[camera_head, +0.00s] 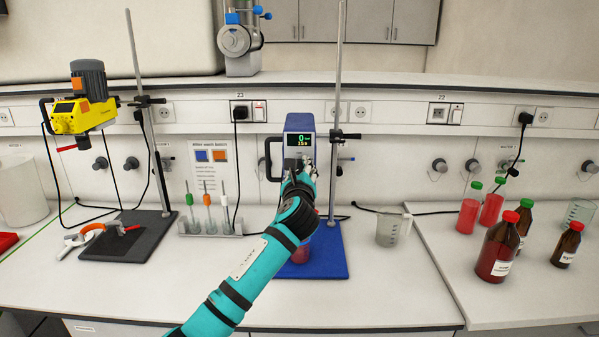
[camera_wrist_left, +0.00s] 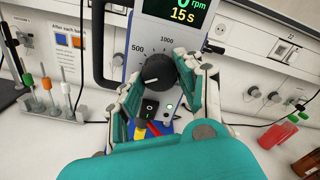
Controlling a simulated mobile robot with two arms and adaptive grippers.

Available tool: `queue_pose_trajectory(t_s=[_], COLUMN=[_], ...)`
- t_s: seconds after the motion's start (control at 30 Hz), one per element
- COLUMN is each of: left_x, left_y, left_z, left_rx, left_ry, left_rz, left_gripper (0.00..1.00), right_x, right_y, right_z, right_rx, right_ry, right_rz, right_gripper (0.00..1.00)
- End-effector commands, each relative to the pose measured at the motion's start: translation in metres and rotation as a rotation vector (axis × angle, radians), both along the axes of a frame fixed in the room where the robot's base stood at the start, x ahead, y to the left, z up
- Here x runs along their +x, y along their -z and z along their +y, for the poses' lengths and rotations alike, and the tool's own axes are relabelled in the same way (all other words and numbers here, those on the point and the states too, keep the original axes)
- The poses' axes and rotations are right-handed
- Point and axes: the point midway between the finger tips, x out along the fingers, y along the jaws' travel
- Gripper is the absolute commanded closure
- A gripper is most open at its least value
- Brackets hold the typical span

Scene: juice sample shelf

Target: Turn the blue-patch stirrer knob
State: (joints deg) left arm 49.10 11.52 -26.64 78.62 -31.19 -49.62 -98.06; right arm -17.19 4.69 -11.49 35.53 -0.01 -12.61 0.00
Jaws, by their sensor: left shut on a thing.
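The blue stirrer (camera_head: 300,123) hangs on a rod stand with a blue base plate (camera_head: 333,262). Its display (camera_wrist_left: 180,14) reads 0 rpm and 15 s. The black stirrer knob (camera_wrist_left: 158,70) sits on the pale front panel below the display, beside a dial marked 500 and 1000. My left gripper (camera_wrist_left: 157,76) is shut on the knob, with one finger on each side of it in the left wrist view. In the head view my left gripper (camera_head: 301,180) covers the lower front of the stirrer and hides the knob. My right gripper is not in view.
A yellow stirrer (camera_head: 80,108) on its own stand is at the left. A rack with stirring rods (camera_head: 208,228) stands left of the blue base plate. A beaker (camera_head: 389,229) and red and brown bottles (camera_head: 500,246) stand to the right. The bench front is mostly clear.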

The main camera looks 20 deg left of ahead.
Motion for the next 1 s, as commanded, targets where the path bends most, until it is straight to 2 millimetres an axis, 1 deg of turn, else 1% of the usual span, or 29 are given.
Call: queue_pose_trajectory(t_s=[0.17, 0.2, 0.37, 0.63, 0.73, 0.87, 1.0], left_x=[0.0, 0.0, 0.0, 0.0, -0.005, -0.021, -0.05], left_y=[0.001, 0.001, 0.001, 0.0, 0.001, 0.001, 0.001], left_z=[0.0, 0.0, 0.0, 0.0, -0.001, -0.006, -0.015], left_rx=[-0.003, -0.003, -0.001, 0.0, 0.0, 0.0, 0.0], left_ry=[0.0, 0.0, 0.0, 0.001, 0.0, 0.001, 0.003], left_rz=[0.001, 0.001, 0.001, 0.001, 0.001, 0.0, -0.001], left_gripper=[0.96, 0.63, 0.42, 0.41, 0.41, 0.41, 0.41], right_x=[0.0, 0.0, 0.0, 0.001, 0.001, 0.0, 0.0], right_y=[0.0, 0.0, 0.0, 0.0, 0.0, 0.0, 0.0], right_z=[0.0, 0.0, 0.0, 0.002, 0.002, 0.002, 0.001], right_rx=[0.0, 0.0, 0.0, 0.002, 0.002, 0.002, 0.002], right_ry=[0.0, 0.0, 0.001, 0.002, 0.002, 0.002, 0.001], right_rz=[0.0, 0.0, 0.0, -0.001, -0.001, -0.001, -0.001], right_gripper=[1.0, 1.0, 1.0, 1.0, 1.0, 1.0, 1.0])
